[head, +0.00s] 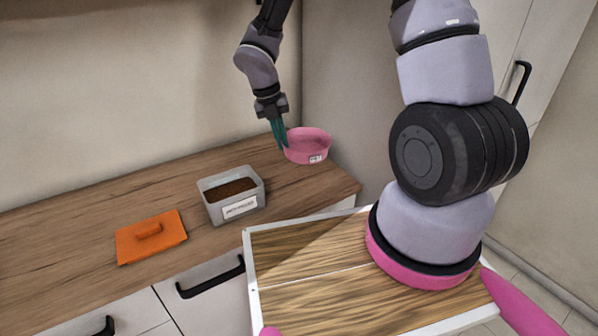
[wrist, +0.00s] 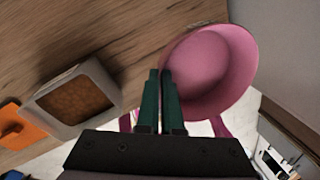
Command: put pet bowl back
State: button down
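The pink pet bowl (head: 308,150), with a small white label on its front, is at the right end of the wooden counter, close to the side wall. In the wrist view the bowl (wrist: 212,70) shows its inside, just right of the fingers. My gripper (head: 280,138) has its green fingers at the bowl's left rim. In the wrist view the fingers (wrist: 159,75) are close together, with the rim apparently pinched between them. I cannot tell whether the bowl's base touches the counter.
A grey container (head: 217,207) with brown contents and a label stands on the counter (head: 60,220). An orange lid (head: 150,238) with a handle lies left of it. Drawers with black handles are below. My wood-topped base is in front. The counter's left part is clear.

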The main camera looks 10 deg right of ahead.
jog(key=f, duration=0.2)
jog(key=f+n, duration=0.2)
jog(key=f, duration=0.1)
jog(key=shift+a+f+t, duration=0.3)
jog(key=shift+a+f, duration=0.05)
jog(key=shift+a+x, duration=0.25)
jog(key=shift+x, duration=0.85)
jog(key=shift+a+x, duration=0.25)
jog(key=shift+x, duration=0.85)
jog(key=shift+f, duration=0.2)
jog(key=c, duration=1.1)
grip_release()
